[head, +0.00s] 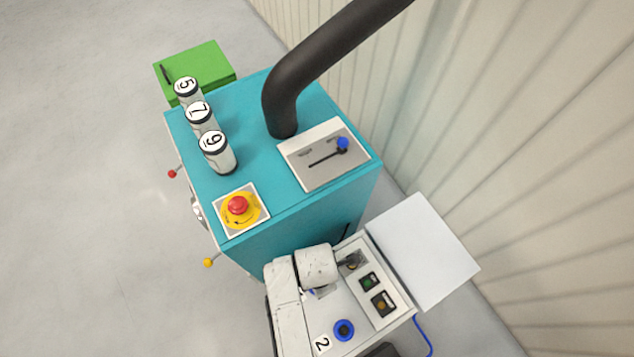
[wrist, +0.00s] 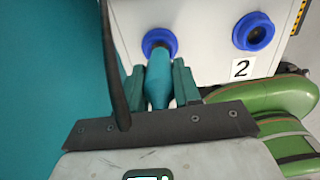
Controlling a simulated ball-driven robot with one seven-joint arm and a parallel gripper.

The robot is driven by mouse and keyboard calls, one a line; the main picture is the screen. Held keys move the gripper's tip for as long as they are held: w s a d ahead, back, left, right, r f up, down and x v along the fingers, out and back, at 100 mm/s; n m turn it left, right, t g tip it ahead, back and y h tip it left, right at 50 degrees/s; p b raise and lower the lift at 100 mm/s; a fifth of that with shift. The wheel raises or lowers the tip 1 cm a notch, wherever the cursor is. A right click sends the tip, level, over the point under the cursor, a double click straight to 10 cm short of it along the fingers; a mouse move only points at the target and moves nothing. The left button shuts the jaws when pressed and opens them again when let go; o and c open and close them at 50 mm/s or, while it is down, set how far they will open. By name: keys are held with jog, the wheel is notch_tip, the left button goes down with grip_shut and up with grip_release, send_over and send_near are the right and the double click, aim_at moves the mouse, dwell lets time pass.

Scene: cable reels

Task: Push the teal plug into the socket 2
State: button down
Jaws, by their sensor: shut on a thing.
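The teal plug (wrist: 158,82) is between the two dark green fingers of my gripper (wrist: 160,74) in the wrist view, and my gripper is shut on it. The plug's front end overlaps a blue-ringed socket (wrist: 154,35) on a white face; I cannot tell whether it is inside or only in front. Socket 2 (wrist: 253,31) is the blue ring to the right, empty, with the label 2 (wrist: 241,68) below it. In the head view, socket 2 (head: 344,330) shows beside its label (head: 322,345); my arm hides the plug there.
A green rounded object (wrist: 270,95) lies right of my gripper. A teal cabinet (head: 300,235) with a red button (head: 237,205) stands behind; a white flap (head: 425,250) is beside the panel with two buttons (head: 376,291).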

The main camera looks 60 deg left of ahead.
jog(key=shift+r+p, duration=1)
jog(key=shift+r, duration=0.05)
notch_tip(320, 180, up, 6)
jog(key=p, duration=0.6)
dwell(0.4)
